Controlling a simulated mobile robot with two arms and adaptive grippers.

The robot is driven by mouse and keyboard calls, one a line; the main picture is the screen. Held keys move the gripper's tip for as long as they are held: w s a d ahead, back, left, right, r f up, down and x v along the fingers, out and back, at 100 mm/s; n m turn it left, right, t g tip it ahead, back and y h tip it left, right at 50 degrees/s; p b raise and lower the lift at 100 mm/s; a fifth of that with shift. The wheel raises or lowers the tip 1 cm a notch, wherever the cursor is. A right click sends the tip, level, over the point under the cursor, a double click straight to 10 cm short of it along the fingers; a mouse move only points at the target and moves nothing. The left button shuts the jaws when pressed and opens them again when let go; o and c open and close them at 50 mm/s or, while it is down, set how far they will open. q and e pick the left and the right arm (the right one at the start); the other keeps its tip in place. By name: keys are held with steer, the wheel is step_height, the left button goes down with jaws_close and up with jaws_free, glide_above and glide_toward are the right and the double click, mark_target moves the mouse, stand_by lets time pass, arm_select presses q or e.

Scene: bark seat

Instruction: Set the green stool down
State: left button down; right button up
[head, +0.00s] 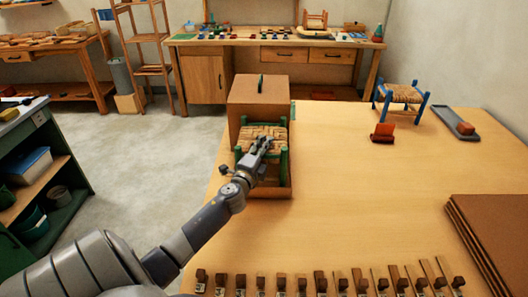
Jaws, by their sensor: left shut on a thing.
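The green stool (283,163) has green legs and a woven bark seat (274,131). It is inside the open front of a brown box (260,95) at the left part of the wooden table (360,200). My left gripper (264,143) is at the seat, shut on the stool; its fingertips are small in view and partly merge with the seat. The lower legs are partly hidden by my arm and the box's low front edge, so I cannot tell whether they touch the box floor. My right gripper is not in view.
A blue stool (402,94), a red-brown block (382,132) and a grey tray (452,122) stand at the back right. Brown boards (490,235) lie at the right. Several wooden pieces with dark blocks (320,283) line the front edge. The table's middle is clear.

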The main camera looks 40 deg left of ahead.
arm_select(q)
steer(key=shift+f, duration=0.25)
steer(key=c, duration=1.2)
jaws_free()
steer(key=shift+o, duration=0.5)
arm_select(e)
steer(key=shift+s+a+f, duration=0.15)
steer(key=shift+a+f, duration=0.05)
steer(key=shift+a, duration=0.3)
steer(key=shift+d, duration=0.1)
